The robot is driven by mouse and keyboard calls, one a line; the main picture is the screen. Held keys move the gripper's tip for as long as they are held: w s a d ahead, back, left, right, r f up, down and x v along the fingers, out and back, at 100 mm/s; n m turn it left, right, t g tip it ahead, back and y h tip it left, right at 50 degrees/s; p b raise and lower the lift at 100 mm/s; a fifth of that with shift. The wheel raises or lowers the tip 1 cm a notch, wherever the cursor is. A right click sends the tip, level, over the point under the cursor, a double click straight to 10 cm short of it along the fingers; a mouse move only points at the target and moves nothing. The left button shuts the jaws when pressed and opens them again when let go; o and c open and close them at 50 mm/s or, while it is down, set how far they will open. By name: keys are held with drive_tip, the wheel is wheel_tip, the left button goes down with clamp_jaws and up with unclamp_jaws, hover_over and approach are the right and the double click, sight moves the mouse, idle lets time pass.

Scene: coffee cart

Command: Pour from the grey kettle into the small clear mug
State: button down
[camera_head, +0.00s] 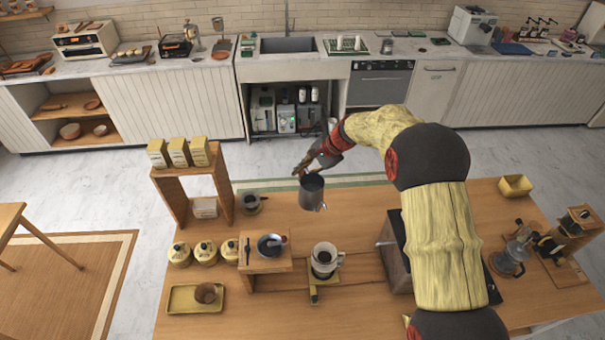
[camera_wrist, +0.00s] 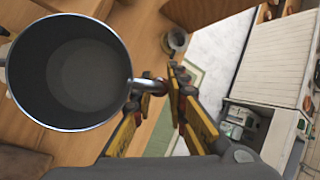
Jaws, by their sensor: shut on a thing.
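The grey kettle (camera_head: 312,196) is a metal pot with an open round top. It hangs upright over the far side of the wooden table, and its open top fills the left of the wrist view (camera_wrist: 72,72). My gripper (camera_head: 303,170) is shut on the kettle's handle, which also shows between the fingers in the wrist view (camera_wrist: 160,86). I cannot tell whether the kettle holds liquid. A small greyish see-through vessel (camera_head: 251,202), probably the small clear mug, stands left of the kettle beside the wooden shelf. It also shows in the wrist view (camera_wrist: 177,40).
A white cup-like dripper (camera_head: 325,251) with dark contents stands nearer on the table. A wooden stand (camera_head: 267,264) holds a dark bowl. The wooden shelf (camera_head: 165,190) carries yellow boxes. A yellow tray (camera_head: 185,306) lies front left. A glass pot (camera_head: 511,257) stands far right.

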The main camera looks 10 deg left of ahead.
drive_tip(key=shift+w+a+f, duration=0.1)
drive_tip(key=shift+w+f, duration=0.1)
drive_tip(key=shift+f, duration=0.6)
drive_tip(key=shift+s+f, duration=0.1)
drive_tip(key=shift+f, duration=0.25)
wheel_tip(320, 180, down, 12)
drive_tip(key=b, duration=0.3)
drive_tip(key=shift+b, duration=1.15)
drive_tip(key=t+y+b, duration=0.1)
drive_tip(key=b, duration=0.5)
drive_tip(key=shift+t, duration=0.3)
drive_tip(key=shift+s+r+n+t+y+b, duration=0.2)
drive_tip(key=shift+r+b, duration=0.45)
drive_tip(key=shift+b, duration=1.25)
drive_tip(key=shift+w+r+n+t+y+b, duration=0.15)
drive_tip(key=shift+r+t+y+b, duration=0.4)
drive_tip(key=shift+b, duration=1.4)
drive_tip(key=shift+s+r+n+t+y+b, duration=0.2)
drive_tip(key=shift+r+b, duration=0.55)
drive_tip(key=shift+b, duration=1.15)
